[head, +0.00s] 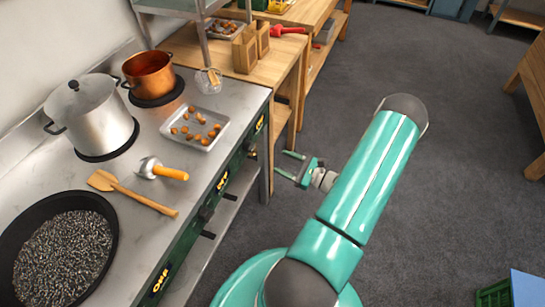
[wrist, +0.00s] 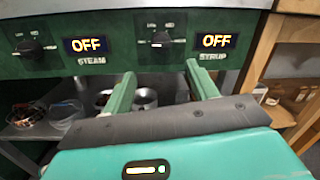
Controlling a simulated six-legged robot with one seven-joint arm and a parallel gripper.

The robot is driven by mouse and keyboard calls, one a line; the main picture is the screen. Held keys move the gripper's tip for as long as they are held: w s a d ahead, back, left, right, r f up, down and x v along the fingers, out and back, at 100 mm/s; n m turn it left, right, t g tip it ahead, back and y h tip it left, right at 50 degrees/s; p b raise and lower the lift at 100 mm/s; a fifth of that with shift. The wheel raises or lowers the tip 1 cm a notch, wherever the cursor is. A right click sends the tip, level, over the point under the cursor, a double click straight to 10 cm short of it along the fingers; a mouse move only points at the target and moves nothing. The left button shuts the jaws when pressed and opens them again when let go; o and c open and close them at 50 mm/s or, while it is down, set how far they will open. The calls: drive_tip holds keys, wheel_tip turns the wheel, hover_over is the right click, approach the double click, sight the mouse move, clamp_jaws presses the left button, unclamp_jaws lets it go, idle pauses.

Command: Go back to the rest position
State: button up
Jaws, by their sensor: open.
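My gripper (head: 291,168) is open and empty in the head view, in front of the stove counter's right part, over the aisle. Its two green fingers point left towards the counter. In the wrist view my gripper (wrist: 160,85) shows its two fingers spread apart with nothing between them. Beyond them is the dark green stove front (wrist: 120,35) with black knobs and two displays reading OFF, marked STEAM and SYRUP. I cannot tell the exact gap between the fingertips and the stove front.
On the counter are a metal tray of chestnuts (head: 211,128), a copper pot (head: 149,74), a lidded pot (head: 97,110), a wooden spatula (head: 130,192), an orange-handled scoop (head: 162,170) and a dark pan (head: 25,225). A wooden table (head: 190,40) adjoins it.

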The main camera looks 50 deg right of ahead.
drive_tip(key=shift+s+d, duration=0.15)
drive_tip(key=shift+s, duration=0.4)
drive_tip(key=w+a+r+n+g+y, duration=0.2)
drive_tip(key=w+a+r+n+g, duration=0.1)
drive_tip(key=a+r+n+g, duration=0.7)
drive_tip(key=w+a+r+n+g+y, duration=0.25)
drive_tip(key=a+r+n+g, duration=0.25)
drive_tip(key=a+r+n, duration=0.45)
drive_tip(key=s+a+r+n+t+h, duration=0.1)
drive_tip(key=s+a+r+n+h, duration=0.3)
drive_tip(key=a+r, duration=0.3)
drive_tip(key=s+a+r+n+t+h, duration=0.1)
drive_tip(key=s+a+r+n+h, duration=0.4)
drive_tip(key=a+r, duration=0.3)
drive_tip(key=shift+r+n+h, duration=0.55)
drive_tip(key=shift+r+n, duration=0.05)
drive_tip(key=shift+n, duration=0.25)
